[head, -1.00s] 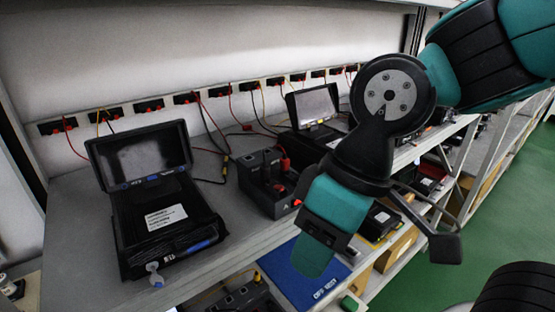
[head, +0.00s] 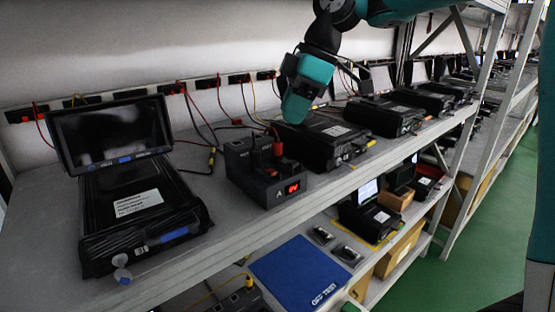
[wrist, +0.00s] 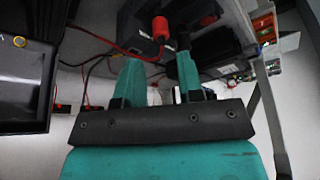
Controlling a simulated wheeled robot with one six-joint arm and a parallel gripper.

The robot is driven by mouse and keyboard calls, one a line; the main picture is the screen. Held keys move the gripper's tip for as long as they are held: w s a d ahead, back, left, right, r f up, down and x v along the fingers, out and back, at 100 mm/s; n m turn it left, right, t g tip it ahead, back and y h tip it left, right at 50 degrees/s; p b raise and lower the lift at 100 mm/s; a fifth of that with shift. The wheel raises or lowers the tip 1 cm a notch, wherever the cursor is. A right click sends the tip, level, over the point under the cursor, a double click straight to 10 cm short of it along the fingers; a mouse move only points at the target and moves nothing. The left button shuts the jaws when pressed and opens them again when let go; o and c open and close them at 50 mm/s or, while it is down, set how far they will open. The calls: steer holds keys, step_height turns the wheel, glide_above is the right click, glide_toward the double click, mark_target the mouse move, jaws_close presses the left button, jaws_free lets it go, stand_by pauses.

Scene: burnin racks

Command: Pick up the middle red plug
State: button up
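A red plug (head: 277,148) stands on top of the black supply box with a lit red display (head: 268,178) on the upper shelf. In the wrist view a thick red plug (wrist: 160,28) with a red cable shows beyond my fingertips, roughly between them in the picture. I cannot tell for sure which plug is the middle one. My gripper (head: 294,108) is above the shelf, up and to the right of the supply box. In the wrist view its two teal fingers (wrist: 159,66) are apart, with nothing held between them.
A black unit with a raised screen (head: 140,205) stands left of the supply box, another black unit (head: 318,142) right of it. Red, yellow and black cables hang from the wall sockets (head: 173,88). A blue mat (head: 298,275) lies on the lower shelf.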

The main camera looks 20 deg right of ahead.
mark_target(275, 142)
steer(key=x, duration=0.6)
steer(key=shift+a+b, duration=0.1)
steer(key=shift+b, duration=0.25)
steer(key=c, duration=0.5)
steer(key=shift+r, duration=0.15)
steer(key=shift+r, duration=0.65)
step_height(275, 142, up, 2)
steer(key=shift+r, duration=0.15)
steer(key=s+d, duration=0.2)
steer(key=d, duration=0.3)
steer(key=s+d+b, duration=0.1)
steer(key=d, duration=0.5)
steer(key=s+d, duration=0.2)
steer(key=d, duration=0.4)
steer(key=shift+s+d+b, duration=0.1)
steer(key=shift+s+b, duration=0.25)
